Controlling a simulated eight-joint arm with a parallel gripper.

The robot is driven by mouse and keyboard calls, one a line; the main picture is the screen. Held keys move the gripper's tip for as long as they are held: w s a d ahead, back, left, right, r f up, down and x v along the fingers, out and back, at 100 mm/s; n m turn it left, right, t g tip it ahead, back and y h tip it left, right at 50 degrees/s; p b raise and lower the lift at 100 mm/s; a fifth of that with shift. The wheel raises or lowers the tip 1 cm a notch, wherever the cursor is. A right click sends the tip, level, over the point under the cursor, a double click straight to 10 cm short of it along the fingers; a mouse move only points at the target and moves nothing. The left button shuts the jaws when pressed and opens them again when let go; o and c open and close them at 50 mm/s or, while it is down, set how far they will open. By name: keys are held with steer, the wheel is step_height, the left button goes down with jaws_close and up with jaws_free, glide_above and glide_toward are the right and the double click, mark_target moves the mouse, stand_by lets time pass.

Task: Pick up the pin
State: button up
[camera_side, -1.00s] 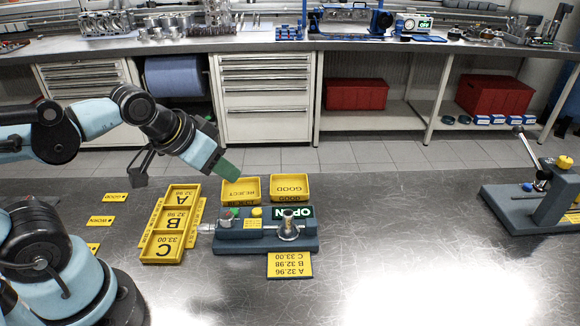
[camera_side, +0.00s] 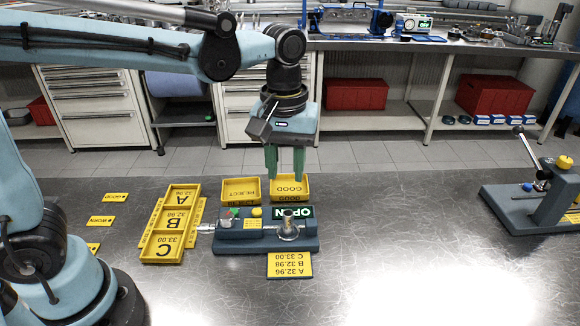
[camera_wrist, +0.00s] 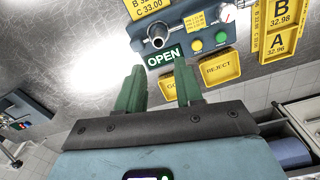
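A short silver metal cylinder, which looks like the pin (camera_side: 290,222), stands upright on the right part of a grey fixture (camera_side: 232,247). In the wrist view the pin (camera_wrist: 158,32) is beyond my fingertips, near the OPEN sign. My gripper (camera_side: 284,176) points down with its two green fingers apart and nothing between them. The open fingers (camera_wrist: 159,68) also show in the wrist view. I cannot tell whether the pin is clamped.
Yellow REJECT (camera_side: 229,190) and GOOD (camera_side: 302,181) trays stand behind the fixture. A yellow A/B/C tray (camera_side: 150,259) is to its left, and a size label (camera_side: 290,265) lies in front. A lever device (camera_side: 522,205) stands far right. The bench between is clear.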

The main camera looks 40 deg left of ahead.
mark_target(288, 213)
steer(key=shift+d+f, duration=0.15)
steer(key=shift+f, duration=5.95)
steer(key=shift+c, duration=0.2)
jaws_close()
